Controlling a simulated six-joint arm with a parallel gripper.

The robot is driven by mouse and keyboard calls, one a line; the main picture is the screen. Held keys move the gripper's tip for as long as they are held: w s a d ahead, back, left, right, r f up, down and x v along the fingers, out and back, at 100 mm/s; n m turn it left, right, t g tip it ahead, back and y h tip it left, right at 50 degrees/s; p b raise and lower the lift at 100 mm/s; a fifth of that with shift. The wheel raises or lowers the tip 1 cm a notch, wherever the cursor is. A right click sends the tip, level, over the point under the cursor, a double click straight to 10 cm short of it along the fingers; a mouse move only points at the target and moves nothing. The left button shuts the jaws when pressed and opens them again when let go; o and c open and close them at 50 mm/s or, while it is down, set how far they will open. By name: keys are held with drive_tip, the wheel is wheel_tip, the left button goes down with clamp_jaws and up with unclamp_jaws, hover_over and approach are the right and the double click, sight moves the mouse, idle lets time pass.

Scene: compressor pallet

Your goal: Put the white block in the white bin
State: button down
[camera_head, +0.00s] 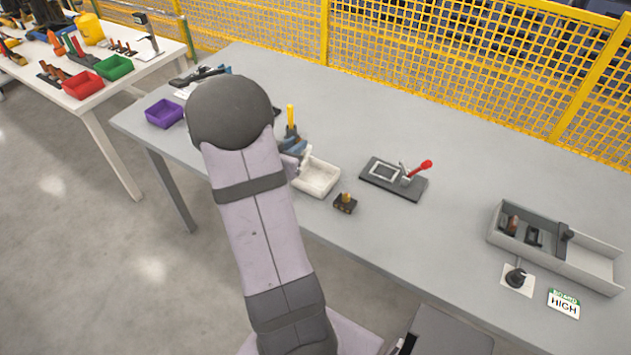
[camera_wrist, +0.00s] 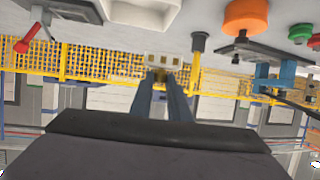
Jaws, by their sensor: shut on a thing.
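The white block (camera_wrist: 163,61) shows in the wrist view as a small pale piece with dark square openings, held at the tips of my gripper (camera_wrist: 164,74). The two dark blue-grey fingers are shut on it. The white bin (camera_wrist: 140,14) is at the top of this tilted, upside-down wrist view, apart from the block. In the head view the white bin (camera_head: 316,190) stands on the grey table just right of my arm. My arm hides most of the gripper there, and the block cannot be made out clearly beside the bin's back left corner.
A small dark block with a brass top (camera_head: 345,204) sits right of the bin. A dark plate with a red-handled clamp (camera_head: 393,178) lies farther right. A yellow-handled item (camera_head: 291,116) stands behind the bin. A purple bin (camera_head: 164,114) is left; a grey tray (camera_head: 597,275) is right.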

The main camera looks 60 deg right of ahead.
drive_tip(key=s+m+g, duration=0.2)
drive_tip(key=s, duration=0.3)
drive_tip(key=shift+w+d+f, duration=0.1)
drive_tip(key=shift+f, duration=1.5)
drive_tip(key=shift+w+d+f, duration=0.1)
drive_tip(key=shift+d+f, duration=0.05)
drive_tip(key=shift+f, duration=1.4)
drive_tip(key=shift+w+d+f, duration=0.1)
drive_tip(key=shift+f, duration=1.5)
drive_tip(key=shift+f, duration=0.1)
drive_tip(key=shift+f, duration=0.1)
drive_tip(key=c, duration=1.7)
unclamp_jaws()
drive_tip(key=shift+o, duration=0.2)
drive_tip(key=shift+r, duration=0.25)
drive_tip(key=b+v, duration=0.1)
drive_tip(key=v, duration=1.1)
